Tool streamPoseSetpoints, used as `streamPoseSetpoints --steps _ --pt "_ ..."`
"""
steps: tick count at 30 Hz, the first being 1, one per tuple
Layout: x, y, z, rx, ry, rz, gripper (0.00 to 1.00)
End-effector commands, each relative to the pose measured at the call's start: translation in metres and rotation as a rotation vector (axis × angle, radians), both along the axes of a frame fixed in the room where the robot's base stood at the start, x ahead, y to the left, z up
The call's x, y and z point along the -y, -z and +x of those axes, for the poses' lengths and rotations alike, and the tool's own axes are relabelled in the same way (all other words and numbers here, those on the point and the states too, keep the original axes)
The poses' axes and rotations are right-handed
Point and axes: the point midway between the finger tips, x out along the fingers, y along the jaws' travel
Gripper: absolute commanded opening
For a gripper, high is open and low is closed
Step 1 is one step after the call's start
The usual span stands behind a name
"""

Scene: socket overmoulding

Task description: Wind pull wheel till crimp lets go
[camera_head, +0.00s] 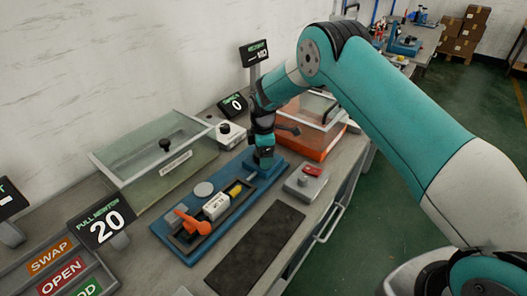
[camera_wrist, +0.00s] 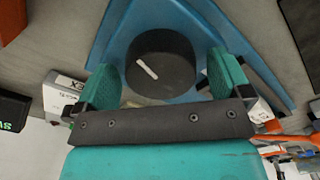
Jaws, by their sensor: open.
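The pull wheel (camera_wrist: 160,80) shows in the wrist view as a round dark knob with a white mark near its centre. My gripper (camera_wrist: 164,70) is open, with one green finger on each side of the wheel; whether they touch it I cannot tell. In the head view my gripper (camera_head: 263,160) is over the far end of the blue fixture (camera_head: 178,258), and the wheel is hidden there. On the fixture sit a white labelled block (camera_head: 216,207), a yellow piece (camera_head: 235,190) and an orange clamp-like part (camera_head: 192,223). The crimp itself is not clear. The pull newton display (camera_head: 103,226) reads 20.
A clear-lidded box (camera_head: 150,165) stands left of the fixture and an orange box (camera_head: 312,143) beyond it. A grey box with a red switch (camera_head: 306,182) and a dark mat (camera_head: 255,248) lie to the right. A small display (camera_head: 233,105) reads 0.

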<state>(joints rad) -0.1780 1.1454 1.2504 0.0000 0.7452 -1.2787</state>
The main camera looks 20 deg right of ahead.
Motion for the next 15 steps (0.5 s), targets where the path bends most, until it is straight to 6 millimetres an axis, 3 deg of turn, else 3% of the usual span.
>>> streamPoseSetpoints --steps 3,4,10,15 --pt "0.0000 -0.0001 0.0001 0.000 0.000 0.000 0.96" --pt "0.0000 -0.0001 0.0000 0.000 0.000 0.000 0.91" --pt "0.0001 -0.0003 0.0002 0.000 0.000 0.000 0.47" --pt "0.0002 -0.0003 0.0004 0.001 0.004 0.000 0.47"
